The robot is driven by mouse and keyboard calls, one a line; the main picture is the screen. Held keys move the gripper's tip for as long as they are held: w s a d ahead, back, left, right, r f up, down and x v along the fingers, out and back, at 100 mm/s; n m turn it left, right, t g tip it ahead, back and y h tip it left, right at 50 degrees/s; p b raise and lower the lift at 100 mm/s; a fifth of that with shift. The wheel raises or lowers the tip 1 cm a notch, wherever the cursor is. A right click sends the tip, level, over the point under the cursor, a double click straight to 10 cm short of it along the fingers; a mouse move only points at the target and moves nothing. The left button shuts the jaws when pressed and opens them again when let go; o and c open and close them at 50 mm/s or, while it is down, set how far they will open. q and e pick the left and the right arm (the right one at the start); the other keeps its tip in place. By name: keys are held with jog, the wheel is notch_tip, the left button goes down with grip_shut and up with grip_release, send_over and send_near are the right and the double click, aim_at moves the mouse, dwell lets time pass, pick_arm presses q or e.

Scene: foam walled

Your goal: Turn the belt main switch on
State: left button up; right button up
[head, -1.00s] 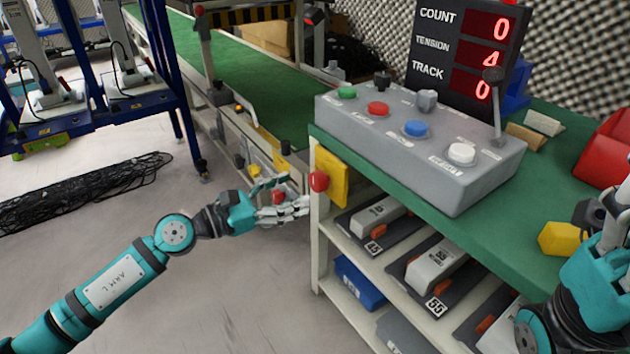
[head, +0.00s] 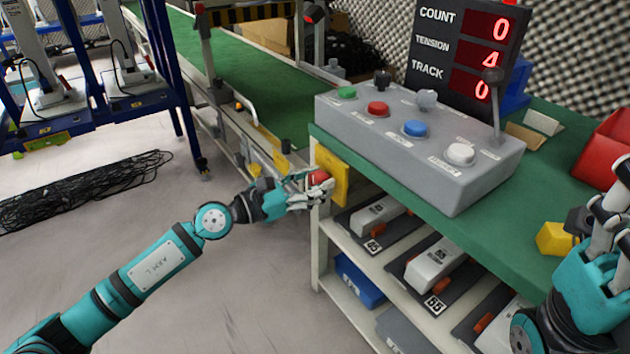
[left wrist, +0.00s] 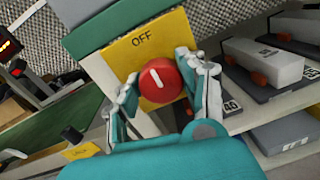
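The main switch is a red round knob (left wrist: 161,82) with a white mark, on a yellow plate (left wrist: 149,47) that reads OFF in the left wrist view. In the head view the plate (head: 334,176) is on the end of the green-topped bench, with the red knob (head: 319,178) on its face. My left gripper (left wrist: 163,75) is open, its fingers on either side of the knob; I cannot tell whether they touch it. It also shows in the head view (head: 318,187). My right gripper (head: 612,208) is at the right edge, partly cut off; its finger state is unclear.
A grey control box (head: 420,145) with coloured buttons and a lever stands on the bench (head: 545,220). A display (head: 466,50) behind it reads 0, 4, 0. Shelves below hold several devices. A green conveyor belt (head: 235,75) runs behind. A yellow block (head: 554,239) lies near my right gripper.

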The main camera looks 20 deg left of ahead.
pick_arm(q)
jog(key=c, duration=0.5)
